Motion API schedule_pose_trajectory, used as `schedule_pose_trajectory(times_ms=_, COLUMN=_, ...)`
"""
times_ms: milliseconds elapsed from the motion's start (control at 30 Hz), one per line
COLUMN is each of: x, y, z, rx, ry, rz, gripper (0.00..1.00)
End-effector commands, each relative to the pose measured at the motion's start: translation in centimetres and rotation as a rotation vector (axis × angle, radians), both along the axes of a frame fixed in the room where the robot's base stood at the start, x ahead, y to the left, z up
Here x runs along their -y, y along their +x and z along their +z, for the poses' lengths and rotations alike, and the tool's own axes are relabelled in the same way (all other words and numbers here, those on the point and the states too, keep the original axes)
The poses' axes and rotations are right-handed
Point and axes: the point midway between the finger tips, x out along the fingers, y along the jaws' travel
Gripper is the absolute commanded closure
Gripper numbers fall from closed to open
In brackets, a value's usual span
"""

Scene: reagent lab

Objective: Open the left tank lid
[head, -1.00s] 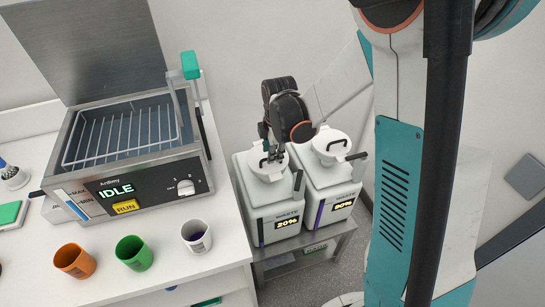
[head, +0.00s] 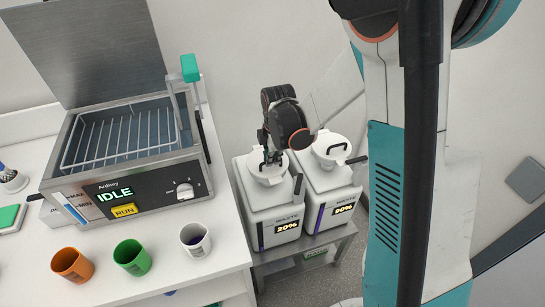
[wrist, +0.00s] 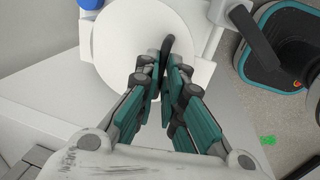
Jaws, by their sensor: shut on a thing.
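The left waste tank (head: 270,215) is white and shows "20%". Its round white lid (head: 268,176) lies on top and looks closed. My gripper (head: 271,158) is over this lid, at its handle. In the wrist view my gripper (wrist: 165,85) has its fingertips close together on the dark lid handle (wrist: 168,45), above the round white lid (wrist: 118,45). My fingers hide part of the handle.
Both tanks stand on a low grey metal stand (head: 300,252). To the left, a white counter (head: 170,270) holds an open bath marked "IDLE" (head: 130,165), an orange cup (head: 71,265), a green cup (head: 131,257) and a white cup (head: 195,239). A wall is close behind the tanks.

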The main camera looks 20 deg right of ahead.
Motion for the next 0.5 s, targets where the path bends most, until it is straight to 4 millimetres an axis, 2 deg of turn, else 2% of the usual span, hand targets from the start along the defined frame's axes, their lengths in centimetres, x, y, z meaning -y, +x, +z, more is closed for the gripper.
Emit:
schedule_pose_trajectory(times_ms=300, x=0.0, y=1.2, z=1.9, rx=-0.136, ry=0.000, rz=0.000, gripper=1.00)
schedule_pose_trajectory(times_ms=500, x=0.0, y=2.7, z=3.8, rx=-0.127, ry=0.000, rz=0.000, gripper=1.00)
